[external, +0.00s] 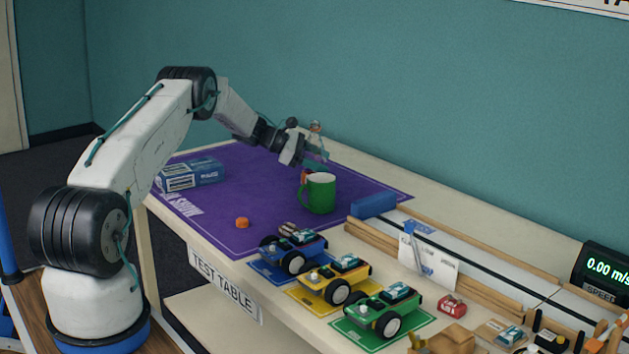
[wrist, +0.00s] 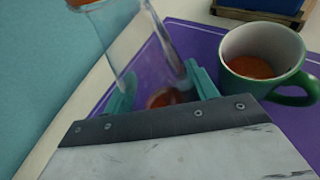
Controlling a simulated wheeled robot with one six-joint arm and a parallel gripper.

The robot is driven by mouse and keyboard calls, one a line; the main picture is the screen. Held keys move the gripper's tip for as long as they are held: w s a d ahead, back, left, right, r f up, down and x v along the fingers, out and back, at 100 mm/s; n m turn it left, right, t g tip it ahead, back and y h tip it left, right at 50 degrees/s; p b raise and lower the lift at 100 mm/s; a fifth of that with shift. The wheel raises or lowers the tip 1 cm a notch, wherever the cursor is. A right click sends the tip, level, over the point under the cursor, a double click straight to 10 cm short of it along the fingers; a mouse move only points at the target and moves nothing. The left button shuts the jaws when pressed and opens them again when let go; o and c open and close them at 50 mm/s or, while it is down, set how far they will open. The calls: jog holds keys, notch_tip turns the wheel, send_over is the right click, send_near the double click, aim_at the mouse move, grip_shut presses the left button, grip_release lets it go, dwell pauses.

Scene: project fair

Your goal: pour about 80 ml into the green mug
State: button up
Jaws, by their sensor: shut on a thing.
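The green mug (external: 322,196) stands upright on the purple mat. In the wrist view the mug (wrist: 290,97) is at the upper right, its inside pale, with orange-brown liquid (wrist: 255,68) in it. My gripper (external: 318,160) is above and just behind the mug in the external view. In the wrist view my gripper (wrist: 163,92) is shut on a clear container (wrist: 145,48), which looks tilted. Orange-brown colour shows at the container's two ends. Its mouth is not clear to me, and no stream is visible. It is hard to make out in the external view.
A blue box (external: 190,174) lies on the purple mat (external: 235,185) at the left. A small orange cap (external: 242,222) lies nearer the front. Blue, yellow and green toy cars (external: 335,283) stand to the right, by a wooden track. The mat between box and mug is clear.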

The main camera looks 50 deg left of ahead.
jog(key=shift+s+d+f+n+h, duration=0.1)
jog(key=shift+d+n+h, duration=0.05)
jog(key=shift+n+h, duration=0.55)
jog(key=shift+g, duration=0.3)
